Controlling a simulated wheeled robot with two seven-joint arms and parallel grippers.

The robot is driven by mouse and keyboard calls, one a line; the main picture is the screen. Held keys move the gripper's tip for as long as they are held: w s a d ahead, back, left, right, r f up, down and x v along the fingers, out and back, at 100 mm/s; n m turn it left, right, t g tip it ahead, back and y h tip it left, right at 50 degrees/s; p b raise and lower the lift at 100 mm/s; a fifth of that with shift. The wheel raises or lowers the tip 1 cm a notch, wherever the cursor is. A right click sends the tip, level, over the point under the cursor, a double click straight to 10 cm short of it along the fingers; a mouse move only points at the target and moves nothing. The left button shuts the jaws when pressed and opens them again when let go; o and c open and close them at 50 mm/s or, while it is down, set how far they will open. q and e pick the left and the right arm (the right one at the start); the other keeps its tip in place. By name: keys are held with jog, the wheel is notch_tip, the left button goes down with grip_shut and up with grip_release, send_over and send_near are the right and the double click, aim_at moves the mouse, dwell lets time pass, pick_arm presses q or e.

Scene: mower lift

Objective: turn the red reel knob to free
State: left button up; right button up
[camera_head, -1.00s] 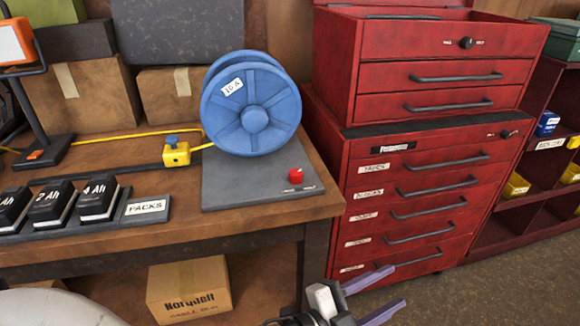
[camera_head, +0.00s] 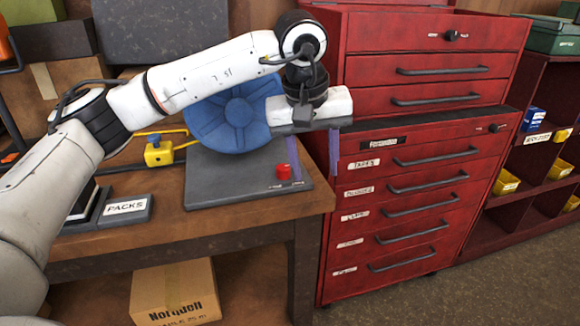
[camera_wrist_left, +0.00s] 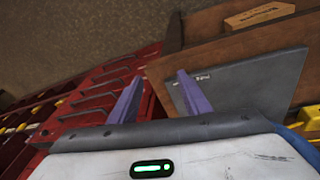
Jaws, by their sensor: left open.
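The red reel knob (camera_head: 284,171) stands on the grey base plate (camera_head: 222,180) of the blue reel (camera_head: 228,125), near the plate's right end. My left gripper (camera_head: 313,165) is open and empty, with its two purple fingers pointing down. One finger is close beside the knob on its right; whether they touch cannot be told. The other finger is farther right, in front of the red cabinet. In the left wrist view the open fingers (camera_wrist_left: 159,86) show at the plate's edge (camera_wrist_left: 240,88); the knob cannot be made out there. My right gripper is not in view.
The red tool cabinet (camera_head: 415,225) stands close to the right of the bench (camera_head: 240,222). A yellow block with a blue knob (camera_head: 159,152) sits left of the reel. The PACKS tray (camera_head: 125,208) is at the bench's front left. A cardboard box (camera_head: 175,292) lies below.

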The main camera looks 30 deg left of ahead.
aim_at(283, 167)
pick_arm(q)
jog(key=a+r+y, duration=0.2)
jog(key=a+r, duration=0.2)
jog(key=a, duration=0.3)
jog(key=shift+t, duration=0.3)
jog(key=x, duration=0.6)
jog(key=b+x, duration=0.1)
jog(key=x, duration=0.2)
jog(key=shift+w+a+f, duration=0.15)
jog(key=shift+w+a, duration=0.1)
jog(key=shift+a, duration=0.15)
jog(key=shift+c, duration=0.2)
jog(key=shift+y, duration=0.3)
jog(key=c, duration=1)
